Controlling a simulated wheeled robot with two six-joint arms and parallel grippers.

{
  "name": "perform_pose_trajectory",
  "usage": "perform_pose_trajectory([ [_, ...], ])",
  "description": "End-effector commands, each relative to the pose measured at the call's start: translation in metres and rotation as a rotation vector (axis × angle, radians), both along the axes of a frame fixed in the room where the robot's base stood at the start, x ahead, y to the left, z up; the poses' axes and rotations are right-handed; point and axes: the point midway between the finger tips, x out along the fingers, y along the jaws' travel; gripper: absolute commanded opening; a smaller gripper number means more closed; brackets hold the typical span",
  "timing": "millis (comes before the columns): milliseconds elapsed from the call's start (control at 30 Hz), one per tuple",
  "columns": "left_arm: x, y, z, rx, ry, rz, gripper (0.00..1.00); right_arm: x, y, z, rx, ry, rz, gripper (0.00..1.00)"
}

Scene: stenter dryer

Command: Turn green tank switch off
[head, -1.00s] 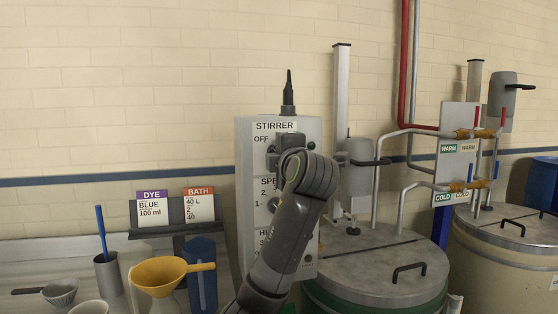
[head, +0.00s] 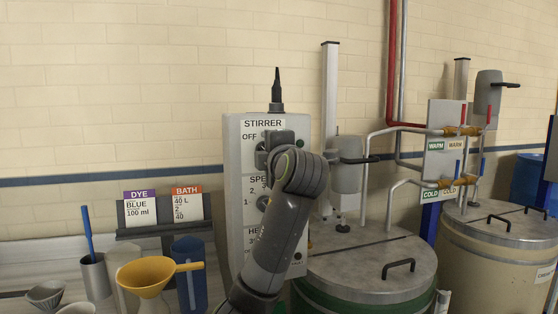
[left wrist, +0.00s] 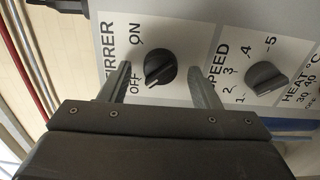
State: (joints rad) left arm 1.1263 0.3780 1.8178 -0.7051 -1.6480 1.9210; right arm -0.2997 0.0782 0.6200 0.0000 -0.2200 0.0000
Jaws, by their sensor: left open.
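The grey STIRRER control box (head: 240,190) stands in the middle of the head view, left of the green-banded tank (head: 345,302). My left gripper (head: 277,140) is at the top of its front, by the OFF label, and my wrist covers part of the panel. In the left wrist view, the black stirrer knob (left wrist: 158,66) sits between the two open fingers of my left gripper (left wrist: 160,73), with a visible gap around it. OFF and ON labels are beside the knob. My right gripper is not in view.
The SPEED knob (left wrist: 266,76) is just beside the right finger in the left wrist view. A yellow funnel (head: 146,274), blue jug (head: 189,258) and cups stand left of the box. A mixer motor (head: 347,170) and pipes are to the right.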

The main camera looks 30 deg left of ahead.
Motion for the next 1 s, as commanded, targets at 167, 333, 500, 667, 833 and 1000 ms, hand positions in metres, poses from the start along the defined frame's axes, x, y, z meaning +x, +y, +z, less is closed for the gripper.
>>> perform_pose_trajectory([
  [167,-0.020,-0.026,-0.004,-0.004,-0.005,-0.007,0.57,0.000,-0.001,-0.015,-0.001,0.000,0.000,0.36],
  [333,-0.046,-0.057,-0.004,-0.003,-0.005,-0.008,0.57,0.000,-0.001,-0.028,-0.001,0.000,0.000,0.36],
  [500,-0.070,-0.085,-0.004,-0.004,-0.003,-0.007,0.57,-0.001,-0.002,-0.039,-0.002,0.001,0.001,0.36],
  [667,-0.089,-0.106,-0.003,-0.004,-0.002,-0.006,0.57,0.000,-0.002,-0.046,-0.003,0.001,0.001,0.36],
  [833,-0.102,-0.121,-0.002,-0.002,-0.001,-0.003,0.57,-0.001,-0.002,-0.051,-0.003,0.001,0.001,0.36],
  [1000,-0.108,-0.127,-0.001,-0.001,0.000,-0.001,0.57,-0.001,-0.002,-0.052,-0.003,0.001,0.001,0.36],
])
